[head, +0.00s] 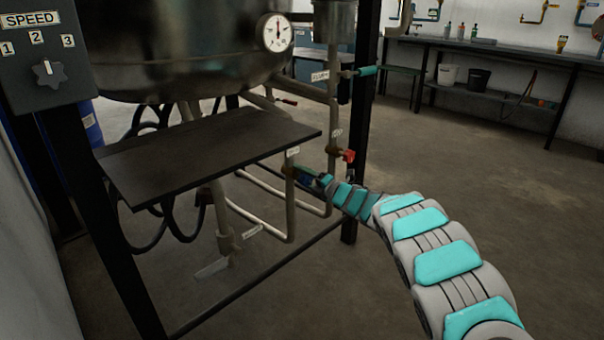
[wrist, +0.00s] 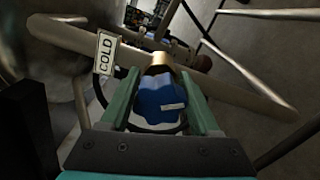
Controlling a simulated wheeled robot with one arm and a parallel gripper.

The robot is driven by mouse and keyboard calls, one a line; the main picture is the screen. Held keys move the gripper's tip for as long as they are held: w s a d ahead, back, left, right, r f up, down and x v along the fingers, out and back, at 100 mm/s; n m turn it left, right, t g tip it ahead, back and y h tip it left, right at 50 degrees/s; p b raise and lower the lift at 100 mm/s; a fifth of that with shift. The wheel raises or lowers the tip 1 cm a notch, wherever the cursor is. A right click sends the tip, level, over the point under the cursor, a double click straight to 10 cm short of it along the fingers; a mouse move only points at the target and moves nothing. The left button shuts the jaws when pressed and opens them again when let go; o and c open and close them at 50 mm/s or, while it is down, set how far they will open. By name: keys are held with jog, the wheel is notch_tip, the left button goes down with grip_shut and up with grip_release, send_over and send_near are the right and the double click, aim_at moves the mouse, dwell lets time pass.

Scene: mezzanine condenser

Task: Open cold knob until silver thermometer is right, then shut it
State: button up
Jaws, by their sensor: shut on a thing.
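The cold knob (wrist: 160,100) is blue and sits on a brass stem on a pipe, beside a white tag (wrist: 106,53) reading COLD. My gripper (wrist: 163,92) has one green finger on each side of this knob and is shut on it. In the head view, my gripper (head: 308,177) is at the pipes below the tank's right side, and the knob is mostly hidden there. A round dial thermometer (head: 277,33) with a silver rim and white face is on the tank. Its needle looks roughly upright; its scale is too small to read.
A red valve handle (head: 348,155) is just right of my gripper, and a teal handle (head: 365,71) is higher up. A dark shelf plate (head: 205,150) juts out to the left. A speed switch box (head: 45,70) is at far left. The floor at right is clear.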

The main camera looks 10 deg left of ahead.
aim_at(310, 179)
jog(key=m+p, duration=0.3)
jog(key=m, duration=0.3)
jog(key=shift+f, duration=0.15)
dwell(0.5)
jog(key=o, duration=1.4)
jog(key=shift+c, duration=0.2)
jog(key=v, duration=0.7)
jog(key=shift+d+f, duration=0.1)
jog(key=shift+s+d, duration=0.2)
jog(key=shift+s, duration=0.05)
jog(key=shift+d, duration=0.1)
